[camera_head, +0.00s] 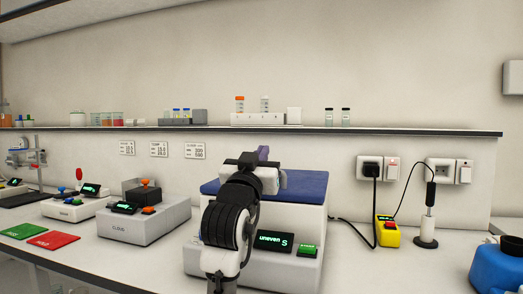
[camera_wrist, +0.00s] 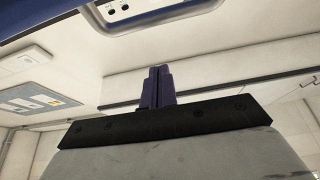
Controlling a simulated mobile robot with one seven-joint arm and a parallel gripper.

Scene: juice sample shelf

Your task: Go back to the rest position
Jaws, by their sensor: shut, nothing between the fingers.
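My gripper (camera_head: 263,153) is in front of the large white device with a blue top (camera_head: 310,187) in the head view, raised at about the height of that top. My arm hides part of the device's front. In the wrist view the two dark purple fingers (camera_wrist: 158,86) of my gripper are together, with nothing held between them. The wrist camera looks past the fingers at pale wall and shelf surfaces.
A shelf (camera_head: 420,131) along the wall carries vials and a white rack (camera_head: 257,119). The device display (camera_head: 273,239) reads "uneven S". Smaller devices (camera_head: 145,222) and green and red pads (camera_head: 53,240) are at left. A yellow box (camera_head: 387,233) and a blue container (camera_head: 498,266) are at right.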

